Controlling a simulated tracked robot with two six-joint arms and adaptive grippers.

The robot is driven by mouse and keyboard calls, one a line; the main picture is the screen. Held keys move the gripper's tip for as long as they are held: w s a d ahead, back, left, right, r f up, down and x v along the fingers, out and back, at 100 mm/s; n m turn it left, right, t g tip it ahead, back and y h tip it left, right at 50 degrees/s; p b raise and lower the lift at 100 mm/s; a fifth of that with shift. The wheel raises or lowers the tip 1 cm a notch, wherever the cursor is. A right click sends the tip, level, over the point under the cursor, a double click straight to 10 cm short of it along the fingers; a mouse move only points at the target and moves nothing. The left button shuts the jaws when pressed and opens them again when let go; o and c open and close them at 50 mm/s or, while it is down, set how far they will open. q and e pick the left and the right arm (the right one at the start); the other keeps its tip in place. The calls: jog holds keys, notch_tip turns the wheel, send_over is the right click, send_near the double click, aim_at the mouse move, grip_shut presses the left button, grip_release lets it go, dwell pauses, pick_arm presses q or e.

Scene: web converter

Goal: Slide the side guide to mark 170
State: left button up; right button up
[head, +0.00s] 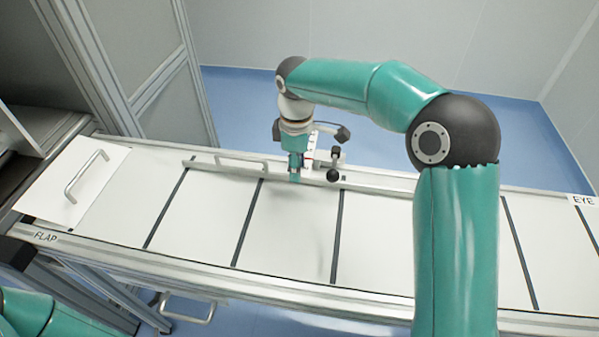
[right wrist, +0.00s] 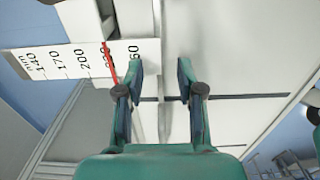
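The side guide (head: 374,184) is a long pale rail with a bar handle (head: 242,158), lying along the far side of the white web bed in the head view. My right gripper (head: 294,178) points down at the rail, just left of the scale (head: 309,156) and a black-knobbed lever (head: 333,174). In the right wrist view my right gripper (right wrist: 160,84) has its fingers apart; I cannot tell whether the rail lies between them. There the white mm scale (right wrist: 70,62) shows 140, 170, 200 and 260. A red pointer (right wrist: 109,62) crosses a partly hidden label between 200 and 260. My left gripper is out of view.
The web bed (head: 290,220) has dark cross lines. A white flap plate with a handle (head: 86,175) is at the left, above the FLAP label. An EYE label (head: 583,200) is at the far right. A grey framed cabinet (head: 135,60) stands behind left.

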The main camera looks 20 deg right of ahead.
aim_at(293, 203)
jog(key=shift+f, duration=1.35)
grip_shut()
jog(key=shift+s+a, duration=0.35)
jog(key=shift+s, duration=0.1)
jog(key=shift+s+a+b, duration=0.65)
jog(key=shift+s, duration=0.35)
jog(key=shift+s+a+b, duration=0.65)
jog(key=shift+s, duration=0.3)
grip_release()
jog(key=shift+r, duration=0.1)
